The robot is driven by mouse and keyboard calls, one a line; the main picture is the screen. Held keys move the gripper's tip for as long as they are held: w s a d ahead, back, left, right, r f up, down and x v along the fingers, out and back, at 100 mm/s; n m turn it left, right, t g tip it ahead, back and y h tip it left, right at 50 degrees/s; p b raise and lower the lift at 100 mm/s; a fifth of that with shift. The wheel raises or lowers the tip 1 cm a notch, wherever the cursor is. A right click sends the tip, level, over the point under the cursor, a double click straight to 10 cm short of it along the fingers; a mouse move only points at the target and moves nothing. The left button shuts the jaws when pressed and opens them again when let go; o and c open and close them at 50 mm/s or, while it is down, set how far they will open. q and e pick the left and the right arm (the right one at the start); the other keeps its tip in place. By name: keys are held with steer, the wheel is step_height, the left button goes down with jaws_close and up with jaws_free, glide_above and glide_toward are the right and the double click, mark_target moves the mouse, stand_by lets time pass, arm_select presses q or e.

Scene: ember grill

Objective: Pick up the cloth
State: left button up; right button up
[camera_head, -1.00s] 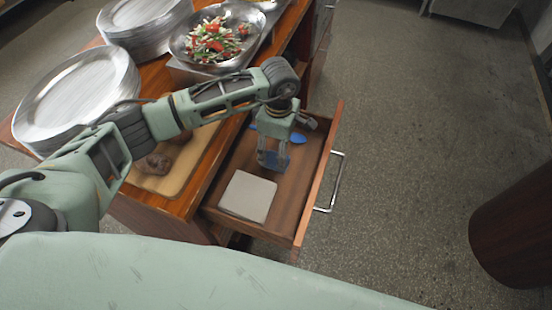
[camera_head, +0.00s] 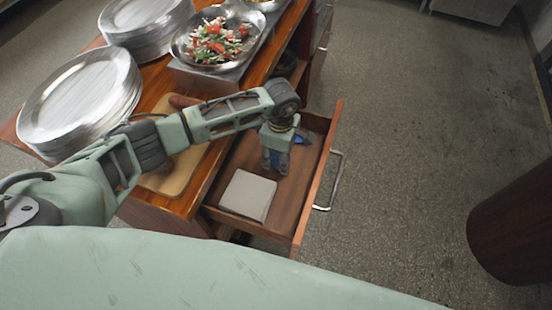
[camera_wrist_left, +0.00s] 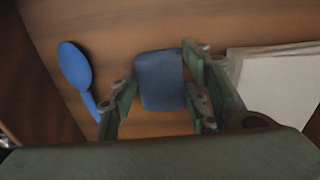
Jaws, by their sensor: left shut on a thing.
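A small blue-grey folded piece, which I take for the cloth (camera_wrist_left: 160,80), is between the fingers of my left gripper (camera_wrist_left: 162,98) in the left wrist view. The gripper is shut on it. In the head view my left gripper (camera_head: 276,161) points down inside the open drawer (camera_head: 285,219), and its fingers largely hide the blue piece. A pale square stack (camera_head: 248,195), perhaps napkins, lies flat nearer to me in the drawer. It shows at the right of the left wrist view (camera_wrist_left: 275,85). My right gripper is not in view.
A blue spoon-like utensil (camera_wrist_left: 75,68) lies beside the gripper in the drawer. The drawer's front panel (camera_head: 318,182) bounds it at right. The counter above holds metal plates (camera_head: 80,95), a salad bowl (camera_head: 212,42) and a cutting board (camera_head: 172,180).

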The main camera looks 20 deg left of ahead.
mark_target(280, 159)
arm_select(q)
steer(key=shift+c, duration=1.1)
steer(key=shift+r, duration=0.1)
step_height(280, 159, up, 10)
steer(key=b, duration=0.2)
steer(key=o, duration=0.4)
steer(key=shift+c, duration=0.2)
steer(key=c, duration=0.4)
steer(key=shift+s, duration=0.1)
